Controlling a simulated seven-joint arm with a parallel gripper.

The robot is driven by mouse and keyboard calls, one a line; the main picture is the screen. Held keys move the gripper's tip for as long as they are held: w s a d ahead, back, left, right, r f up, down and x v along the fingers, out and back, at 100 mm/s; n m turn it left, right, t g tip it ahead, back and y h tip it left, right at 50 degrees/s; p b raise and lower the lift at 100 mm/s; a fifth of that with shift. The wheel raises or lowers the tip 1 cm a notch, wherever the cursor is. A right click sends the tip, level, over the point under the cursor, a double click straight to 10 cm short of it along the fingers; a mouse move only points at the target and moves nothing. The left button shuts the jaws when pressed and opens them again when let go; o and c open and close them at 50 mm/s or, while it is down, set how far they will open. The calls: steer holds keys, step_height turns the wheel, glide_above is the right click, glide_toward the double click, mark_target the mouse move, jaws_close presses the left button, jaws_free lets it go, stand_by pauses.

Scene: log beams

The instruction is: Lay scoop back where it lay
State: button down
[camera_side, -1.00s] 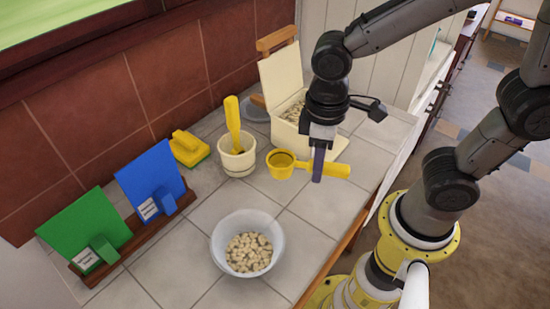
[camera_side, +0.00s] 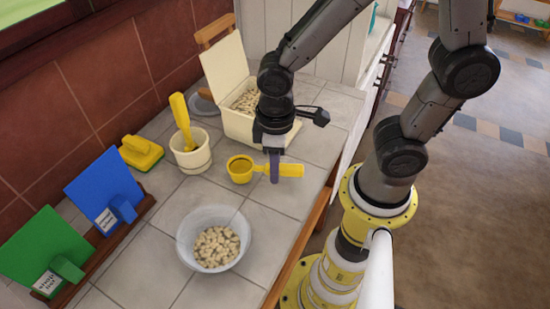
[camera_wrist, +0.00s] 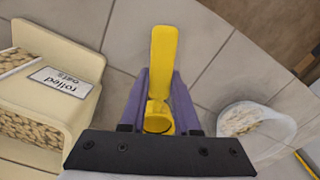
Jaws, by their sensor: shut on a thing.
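The yellow scoop (camera_side: 239,168) is held level, its round cup to the left and its handle to the right in the side view. My gripper (camera_side: 275,170) points straight down and is shut across the scoop between cup and handle. In the wrist view the scoop's handle (camera_wrist: 163,60) extends away between the purple fingers (camera_wrist: 160,95), with the cup nearer the palm. The cup looks empty. The scoop is low over the tiled counter (camera_side: 258,205); I cannot tell whether it touches.
An open cream oats box (camera_side: 232,85) stands behind my gripper. A bowl of oats (camera_side: 214,240) is in front. A cream crock (camera_side: 190,152) with a yellow utensil stands to the left, near a yellow brush (camera_side: 141,152). Bare tiles lie around the scoop.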

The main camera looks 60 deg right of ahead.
steer(key=shift+f, duration=0.7)
stand_by(0.5)
steer(key=c, duration=0.6)
jaws_free()
steer(key=shift+o, duration=0.2)
step_height(320, 180, up, 14)
steer(key=s+d+r+m+t, duration=0.3)
steer(key=s+d+m+t, duration=0.1)
steer(key=d, duration=0.4)
steer(key=shift+s+d+m+t, duration=0.35)
steer(key=shift+s+t, duration=0.15)
steer(key=shift+t, duration=0.3)
